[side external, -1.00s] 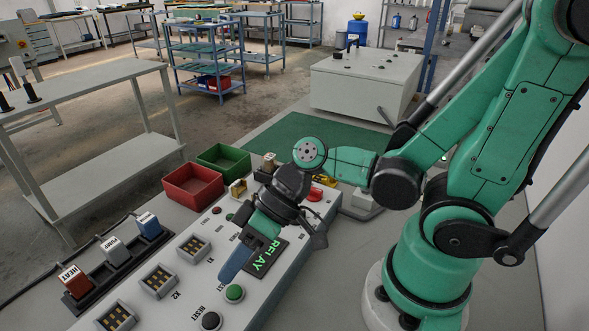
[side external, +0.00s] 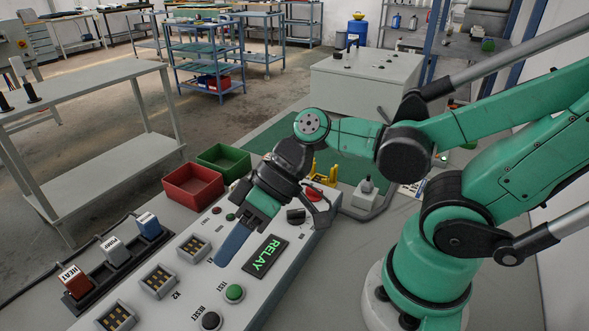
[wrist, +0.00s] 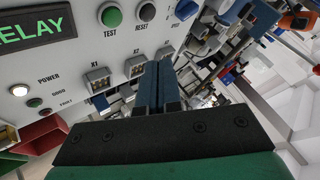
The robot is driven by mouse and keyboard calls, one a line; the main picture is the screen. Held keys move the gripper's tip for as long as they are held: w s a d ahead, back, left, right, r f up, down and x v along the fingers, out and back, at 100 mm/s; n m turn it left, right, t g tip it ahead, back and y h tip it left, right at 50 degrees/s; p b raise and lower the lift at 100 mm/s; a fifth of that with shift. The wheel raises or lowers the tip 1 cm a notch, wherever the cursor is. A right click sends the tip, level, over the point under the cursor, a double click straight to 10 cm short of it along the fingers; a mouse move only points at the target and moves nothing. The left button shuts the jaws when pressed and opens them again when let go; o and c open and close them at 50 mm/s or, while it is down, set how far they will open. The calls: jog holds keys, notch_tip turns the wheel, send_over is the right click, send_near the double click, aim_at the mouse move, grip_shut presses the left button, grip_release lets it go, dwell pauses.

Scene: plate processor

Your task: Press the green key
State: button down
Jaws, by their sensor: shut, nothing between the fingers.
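The green key (side external: 234,292) is a round green button marked TEST on the front part of the grey panel (side external: 270,295). It also shows at the top of the wrist view (wrist: 111,17). My gripper (side external: 226,258) has dark blue fingers, which are shut with nothing between them. In the side view the fingertips appear over the panel between the RELAY display and the sockets, up and left of the green key and apart from it. In the wrist view the fingers (wrist: 158,72) point toward the sockets, below and right of the key. The key is not covered.
A black RESET button (side external: 211,320) sits beside the key. The lit RELAY display (side external: 265,256) is behind it. Sockets (side external: 158,281) line the panel's left side. Labelled modules (side external: 115,251) stand in a rack. Red (side external: 193,184) and green (side external: 222,159) bins stand beyond.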

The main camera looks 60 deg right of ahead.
jog(key=w+d+m+h, duration=0.1)
jog(key=d, duration=0.1)
jog(key=w+d+m+t+h, duration=0.1)
jog(key=d+h, duration=0.1)
jog(key=w+d+t+h, duration=0.1)
jog(key=d+h, duration=0.1)
jog(key=d, duration=0.1)
jog(key=shift+m, duration=0.4)
jog(key=d+h, duration=0.1)
jog(key=d+r+m+t+h, duration=0.1)
jog(key=d, duration=0.1)
jog(key=w+d+r+h, duration=0.1)
jog(key=d, duration=0.1)
jog(key=shift+w, duration=0.1)
jog(key=shift+a+m, duration=0.15)
jog(key=shift+m, duration=0.15)
jog(key=s+a+r+m+g, duration=0.2)
jog(key=a+m, duration=0.4)
jog(key=m, duration=0.3)
jog(key=s+a+r+m+g, duration=0.1)
jog(key=a+r+m+g, duration=0.2)
jog(key=a+m, duration=0.3)
jog(key=m+g, duration=0.1)
jog(key=m, duration=0.1)
jog(key=shift+s+a+r+m+g, duration=0.15)
jog(key=shift+s+r+m+g, duration=0.25)
jog(key=shift+f, duration=0.1)
